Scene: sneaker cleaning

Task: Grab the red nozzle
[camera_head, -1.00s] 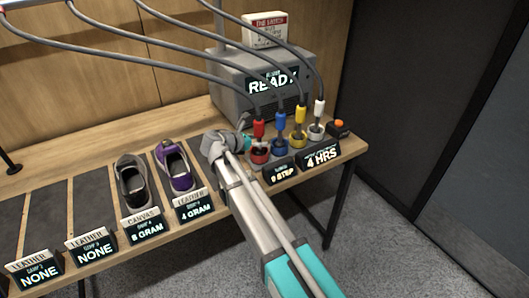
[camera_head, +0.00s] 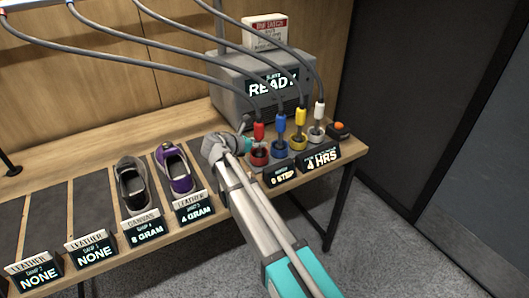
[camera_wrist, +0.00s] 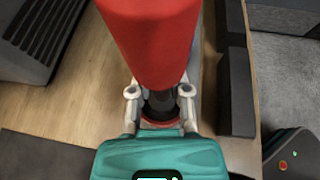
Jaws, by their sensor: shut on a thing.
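The red nozzle (camera_head: 258,131) stands upright in its red-ringed holder (camera_head: 259,157), with a grey hose running from its top. In the wrist view the red nozzle (camera_wrist: 152,40) fills the upper middle, with its dark lower part between my fingers. My gripper (camera_wrist: 160,92) is shut on the nozzle, one finger on each side, just above the holder's red ring (camera_wrist: 160,124). In the head view my gripper (camera_head: 246,145) reaches the nozzle from the left, its fingertips partly hidden by the wrist.
Blue (camera_head: 281,122), yellow (camera_head: 299,115) and white (camera_head: 319,108) nozzles stand in holders to the right. A grey machine reading READY (camera_head: 225,90) is behind. Label displays (camera_head: 319,157) line the front edge. Black (camera_head: 133,185) and purple (camera_head: 175,168) shoes lie left.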

